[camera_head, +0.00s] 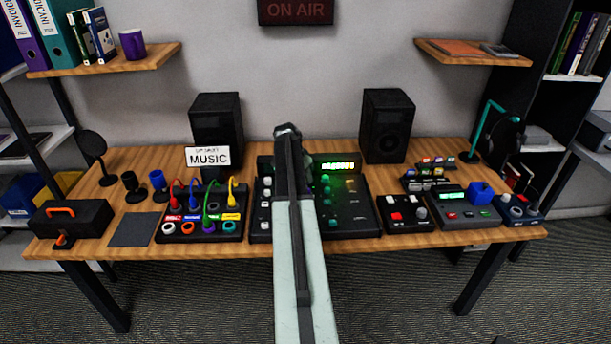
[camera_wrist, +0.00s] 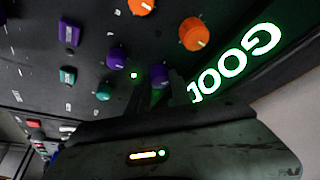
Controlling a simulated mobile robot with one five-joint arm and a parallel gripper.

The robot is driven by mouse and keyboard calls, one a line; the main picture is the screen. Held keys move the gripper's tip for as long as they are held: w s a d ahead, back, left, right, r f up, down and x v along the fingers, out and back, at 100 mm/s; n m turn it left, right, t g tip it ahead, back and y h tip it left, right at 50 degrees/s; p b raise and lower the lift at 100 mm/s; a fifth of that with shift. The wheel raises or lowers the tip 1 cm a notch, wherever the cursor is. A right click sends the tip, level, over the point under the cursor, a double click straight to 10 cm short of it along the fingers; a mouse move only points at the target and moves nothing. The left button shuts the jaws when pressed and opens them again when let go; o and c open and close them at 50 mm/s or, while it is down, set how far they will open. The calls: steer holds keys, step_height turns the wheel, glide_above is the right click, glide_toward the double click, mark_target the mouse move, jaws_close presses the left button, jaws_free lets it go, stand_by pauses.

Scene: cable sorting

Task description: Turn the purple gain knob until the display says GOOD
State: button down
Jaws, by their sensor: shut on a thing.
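The mixer (camera_head: 352,218) sits in the middle of the table, partly hidden behind my arm. Its display (camera_head: 338,166) is lit green, too small to read in the head view. In the wrist view the display (camera_wrist: 236,62) reads GOOD in glowing green letters, tilted. A purple knob (camera_wrist: 160,73) shows between the fingers of my gripper (camera_wrist: 160,92), which is shut on it; the fingers and wrist body hide part of it. A green light (camera_wrist: 134,75) glows beside it.
Another purple knob (camera_wrist: 116,60), orange knobs (camera_wrist: 194,35) and a teal knob (camera_wrist: 103,91) stand close to my gripper. A patch box with coloured cables (camera_head: 203,222) lies left of the mixer, a small button box (camera_head: 405,214) right. Speakers (camera_head: 387,127) stand behind.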

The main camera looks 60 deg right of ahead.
steer(key=shift+w+n, duration=0.1)
steer(key=shift+n, duration=0.4)
steer(key=c, duration=1.4)
jaws_free()
steer(key=shift+c, duration=0.2)
steer(key=p+v, duration=0.7)
steer(key=shift+r, duration=0.35)
steer(key=shift+a, duration=0.2)
